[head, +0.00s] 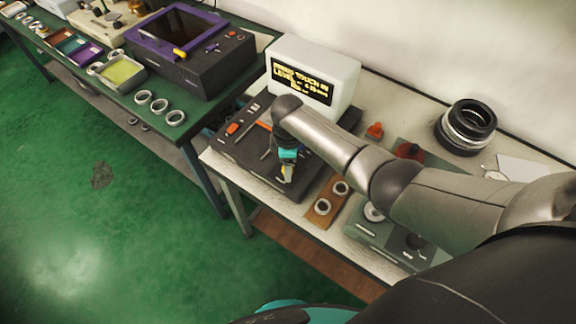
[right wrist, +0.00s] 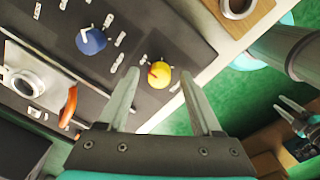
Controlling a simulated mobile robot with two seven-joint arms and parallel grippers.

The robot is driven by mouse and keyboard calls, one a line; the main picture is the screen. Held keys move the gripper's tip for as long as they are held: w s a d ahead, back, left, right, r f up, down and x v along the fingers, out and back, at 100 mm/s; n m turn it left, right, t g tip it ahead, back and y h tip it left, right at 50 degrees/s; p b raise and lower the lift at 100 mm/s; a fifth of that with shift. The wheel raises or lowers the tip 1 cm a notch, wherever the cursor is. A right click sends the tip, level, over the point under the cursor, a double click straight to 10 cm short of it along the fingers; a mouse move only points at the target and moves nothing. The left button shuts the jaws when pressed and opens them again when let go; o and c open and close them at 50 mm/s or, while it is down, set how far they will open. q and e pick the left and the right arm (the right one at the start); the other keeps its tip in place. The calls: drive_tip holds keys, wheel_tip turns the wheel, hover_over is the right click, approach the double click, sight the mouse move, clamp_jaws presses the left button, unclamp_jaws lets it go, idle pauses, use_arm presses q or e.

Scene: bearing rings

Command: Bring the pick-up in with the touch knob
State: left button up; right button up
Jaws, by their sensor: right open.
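The instrument (head: 247,150) is a dark bench unit with a white display box (head: 313,72) behind it. Its screen shows yellow text, too small to read surely. In the right wrist view its panel carries a yellow knob (right wrist: 160,75), a blue knob (right wrist: 91,41) and an orange lever (right wrist: 69,106). A metal ring (right wrist: 25,83) sits at the left. I cannot tell which control is the touch knob or where the pick-up is. My right gripper (head: 287,176) is open over the panel's front. Its fingers (right wrist: 163,98) stand either side of the yellow knob, apparently apart from it.
A wooden block with rings (head: 325,206) lies right of the instrument. Black and steel rings (head: 467,124) are stacked at the back right. The green bench (head: 125,98) at left holds trays, rings and a purple-rimmed box (head: 178,32). A two-pronged grey shape, perhaps my left gripper, shows in the wrist view.

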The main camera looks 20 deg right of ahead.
drive_tip(key=shift+f, duration=0.25)
drive_tip(key=shift+c, duration=0.3)
clamp_jaws()
